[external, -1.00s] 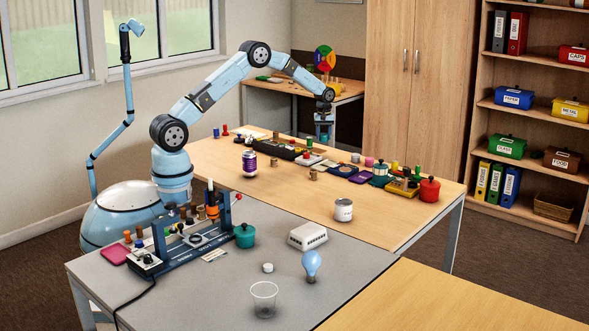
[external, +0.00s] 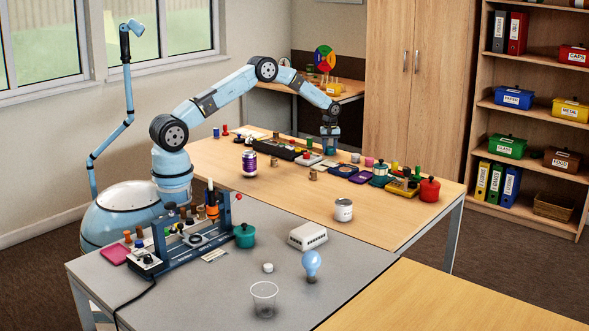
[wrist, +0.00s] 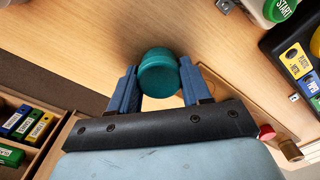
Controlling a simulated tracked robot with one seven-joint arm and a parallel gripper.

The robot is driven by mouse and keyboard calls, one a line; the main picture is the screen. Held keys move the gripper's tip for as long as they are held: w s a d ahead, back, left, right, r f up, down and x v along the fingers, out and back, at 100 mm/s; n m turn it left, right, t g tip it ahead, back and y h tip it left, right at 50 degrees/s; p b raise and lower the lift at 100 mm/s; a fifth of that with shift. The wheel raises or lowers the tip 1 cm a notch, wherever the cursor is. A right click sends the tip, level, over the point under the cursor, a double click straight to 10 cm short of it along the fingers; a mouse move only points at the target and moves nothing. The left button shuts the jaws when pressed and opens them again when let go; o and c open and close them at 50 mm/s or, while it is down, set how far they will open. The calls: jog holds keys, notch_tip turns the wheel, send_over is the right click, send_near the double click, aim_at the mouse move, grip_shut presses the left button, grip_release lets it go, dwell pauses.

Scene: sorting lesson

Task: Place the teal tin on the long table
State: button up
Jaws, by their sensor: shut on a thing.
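The teal tin (wrist: 158,75) is a round, flat-topped tin in the wrist view, between my two blue fingers. My gripper (wrist: 155,88) is shut on it. In the external view, my gripper (external: 330,149) points down at the far side of the long table (external: 285,208), which has a pale wooden top. Bare wood lies behind the tin in the wrist view. I cannot tell whether the tin touches the tabletop.
A dark sorting tray (external: 281,148) lies left of my gripper. A purple can (external: 249,163), a white tin (external: 343,210) and a red pot (external: 429,189) stand on the long table. Another teal pot (external: 244,235) is on the grey table. The long table's front middle is mostly clear.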

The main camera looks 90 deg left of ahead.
aim_at(330, 147)
jog(key=shift+f, duration=0.1)
jog(key=o, duration=1.1)
jog(key=shift+c, duration=0.2)
notch_tip(330, 147, up, 12)
